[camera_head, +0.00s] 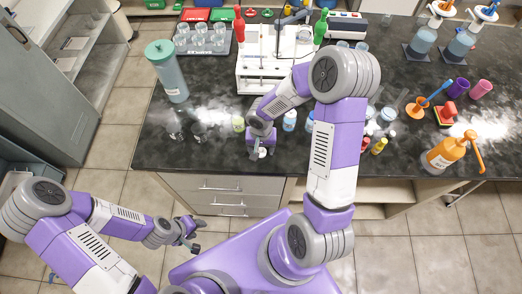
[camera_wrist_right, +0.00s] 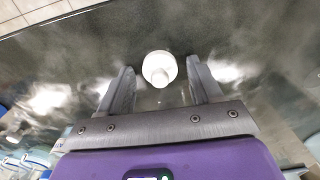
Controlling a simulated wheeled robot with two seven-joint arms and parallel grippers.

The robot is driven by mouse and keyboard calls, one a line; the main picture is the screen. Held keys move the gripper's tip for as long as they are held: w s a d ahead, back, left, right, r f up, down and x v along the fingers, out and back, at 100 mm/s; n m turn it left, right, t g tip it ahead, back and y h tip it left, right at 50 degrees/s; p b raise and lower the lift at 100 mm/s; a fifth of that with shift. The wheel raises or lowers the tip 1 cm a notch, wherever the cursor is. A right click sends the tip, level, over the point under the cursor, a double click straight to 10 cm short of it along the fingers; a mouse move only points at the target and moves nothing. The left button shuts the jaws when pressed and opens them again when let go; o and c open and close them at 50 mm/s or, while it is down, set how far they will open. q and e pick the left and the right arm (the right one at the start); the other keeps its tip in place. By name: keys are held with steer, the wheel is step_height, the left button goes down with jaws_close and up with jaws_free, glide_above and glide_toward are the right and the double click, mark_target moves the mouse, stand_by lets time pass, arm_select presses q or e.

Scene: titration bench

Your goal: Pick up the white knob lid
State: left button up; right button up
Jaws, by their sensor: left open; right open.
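The white knob lid (camera_wrist_right: 159,66) lies on the dark bench top in the right wrist view, just beyond and between my right gripper's fingertips. In the head view the lid (camera_head: 262,153) is a small white spot near the bench's front edge. My right gripper (camera_wrist_right: 161,75) is open, with its two grey fingers on either side of the line to the lid and nothing between them. In the head view my right gripper (camera_head: 262,146) is over the front of the bench at the lid. My left gripper (camera_head: 193,236) is open and empty, in front of the bench, away from it.
A teal-lidded container (camera_head: 167,72) stands at the bench's left end. A white rack (camera_head: 265,72) stands behind my right gripper. Small bottles, including a blue-labelled one (camera_head: 290,121), stand close by. An orange bottle (camera_head: 446,155) is at the right.

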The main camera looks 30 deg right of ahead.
steer(key=c, duration=1)
